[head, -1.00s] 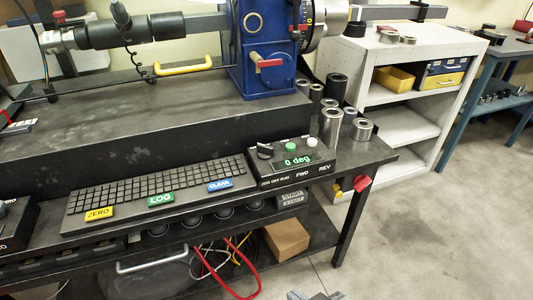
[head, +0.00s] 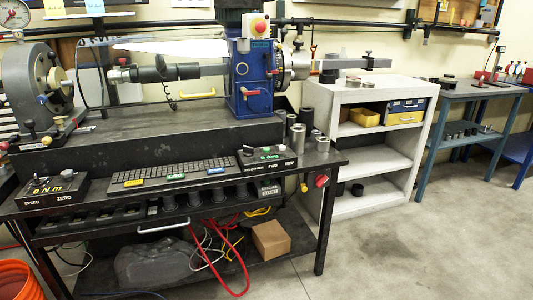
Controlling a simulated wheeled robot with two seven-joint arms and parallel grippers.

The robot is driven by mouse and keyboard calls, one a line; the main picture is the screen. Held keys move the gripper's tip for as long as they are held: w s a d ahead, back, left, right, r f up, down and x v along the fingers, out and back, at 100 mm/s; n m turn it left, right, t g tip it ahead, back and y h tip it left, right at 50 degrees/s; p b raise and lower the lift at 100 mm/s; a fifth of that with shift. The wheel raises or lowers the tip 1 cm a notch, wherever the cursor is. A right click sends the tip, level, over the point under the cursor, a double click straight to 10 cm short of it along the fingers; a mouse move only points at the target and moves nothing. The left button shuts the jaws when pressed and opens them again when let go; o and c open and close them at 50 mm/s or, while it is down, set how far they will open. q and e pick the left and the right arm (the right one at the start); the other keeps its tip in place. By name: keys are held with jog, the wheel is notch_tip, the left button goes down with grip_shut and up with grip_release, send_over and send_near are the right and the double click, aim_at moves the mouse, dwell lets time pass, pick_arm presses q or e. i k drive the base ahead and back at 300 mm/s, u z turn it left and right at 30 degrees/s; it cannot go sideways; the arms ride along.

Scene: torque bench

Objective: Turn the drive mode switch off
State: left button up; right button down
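The drive control box (head: 270,163) sits at the right end of the black bench, just right of the keyboard. The drive mode switch, a small dark knob (head: 248,150), is on the left of its top face, above a small label strip. Neither of my grippers shows in the head view.
The black bench (head: 70,147) carries a blue gearbox (head: 249,95). A keyboard (head: 180,169) and a second control box (head: 50,189) line its front. Metal cylinders (head: 299,138) stand behind the drive box. A grey shelf (head: 375,92) stands right. Open floor lies in front.

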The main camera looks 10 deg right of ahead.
aim_at(248, 151)
jog(key=z, duration=0.7)
jog(key=i, duration=1.55)
jog(key=u, duration=1.15)
jog(key=k, duration=0.3)
jog(key=z, duration=1.4)
jog(key=i, duration=0.85)
jog(key=u, duration=1.05)
